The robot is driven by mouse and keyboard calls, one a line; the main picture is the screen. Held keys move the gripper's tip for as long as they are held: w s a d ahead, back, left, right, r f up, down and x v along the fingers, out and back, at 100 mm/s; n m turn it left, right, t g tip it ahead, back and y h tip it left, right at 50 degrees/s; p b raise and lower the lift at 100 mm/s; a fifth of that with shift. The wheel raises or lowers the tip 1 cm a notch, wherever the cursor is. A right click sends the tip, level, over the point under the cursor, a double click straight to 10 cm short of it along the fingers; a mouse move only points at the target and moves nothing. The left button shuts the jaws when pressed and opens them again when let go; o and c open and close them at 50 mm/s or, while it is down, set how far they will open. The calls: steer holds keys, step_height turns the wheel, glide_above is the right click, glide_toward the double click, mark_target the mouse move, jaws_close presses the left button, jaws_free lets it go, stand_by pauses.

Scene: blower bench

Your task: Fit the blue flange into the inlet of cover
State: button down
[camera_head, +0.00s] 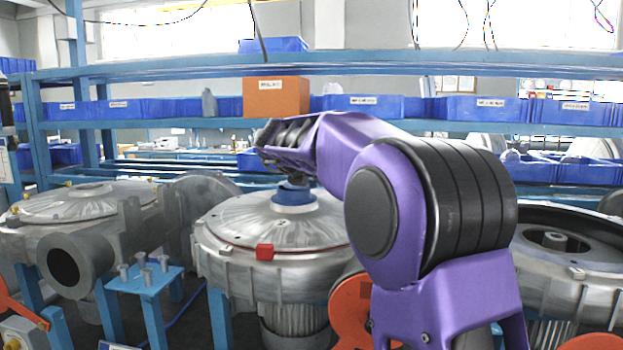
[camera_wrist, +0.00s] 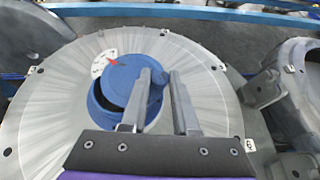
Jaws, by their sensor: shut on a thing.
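The blue flange (camera_head: 293,197) is at the middle of the round grey metal cover (camera_head: 235,228), below my gripper (camera_head: 292,181). I cannot tell whether the flange is seated or just above the inlet.
Another blower housing (camera_head: 85,205) stands at left, and an open one (camera_head: 560,250) at right. A small blue stand (camera_head: 150,280) with several grey pegs is at front left. Shelves with blue bins (camera_head: 480,108) and an orange box (camera_head: 277,97) stand behind.

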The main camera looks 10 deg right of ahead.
steer(key=c, duration=0.6)
jaws_free()
steer(key=v, duration=1.7)
steer(key=shift+s+r, duration=0.15)
steer(key=shift+r, duration=0.05)
